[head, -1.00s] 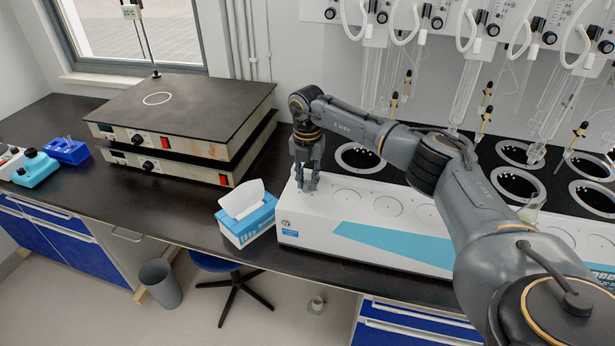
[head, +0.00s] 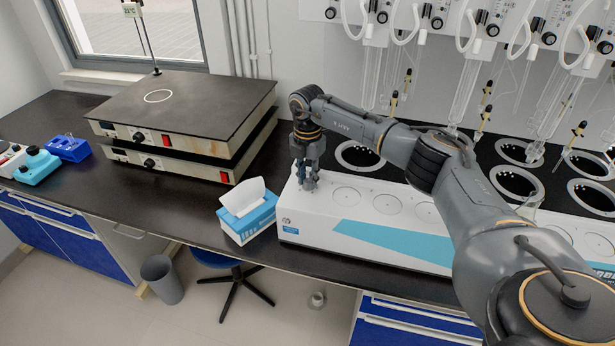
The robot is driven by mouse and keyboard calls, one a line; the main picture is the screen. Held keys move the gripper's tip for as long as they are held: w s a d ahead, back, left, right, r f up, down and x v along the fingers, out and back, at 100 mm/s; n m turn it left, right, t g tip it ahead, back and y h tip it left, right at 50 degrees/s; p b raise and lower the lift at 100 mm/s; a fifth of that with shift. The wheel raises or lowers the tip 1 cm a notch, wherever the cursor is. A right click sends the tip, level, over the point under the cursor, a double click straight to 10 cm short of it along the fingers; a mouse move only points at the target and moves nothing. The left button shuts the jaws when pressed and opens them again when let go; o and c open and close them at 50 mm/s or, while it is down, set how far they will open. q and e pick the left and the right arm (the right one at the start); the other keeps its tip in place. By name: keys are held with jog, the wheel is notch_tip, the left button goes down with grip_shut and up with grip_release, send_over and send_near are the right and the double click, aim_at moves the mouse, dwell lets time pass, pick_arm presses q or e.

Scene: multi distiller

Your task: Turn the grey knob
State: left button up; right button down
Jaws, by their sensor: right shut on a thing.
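The white multi distiller (head: 365,235) with a blue stripe stands along the bench's front edge. My right gripper (head: 307,186) points down at the left end of its top, fingers close together. It is shut on the grey knob there, which is mostly hidden by the fingers. I cannot read the knob's angle. My left gripper is out of view.
A tissue box (head: 247,216) stands just left of the distiller. Two stacked hot plates (head: 185,115) are further left on the bench. Black heating wells (head: 360,157) and hanging glassware (head: 465,85) stand behind the distiller.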

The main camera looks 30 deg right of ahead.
aim_at(307, 180)
jog(key=shift+r, duration=0.1)
jog(key=c, duration=1.2)
grip_release()
jog(key=shift+o, duration=0.2)
notch_tip(307, 180, up, 12)
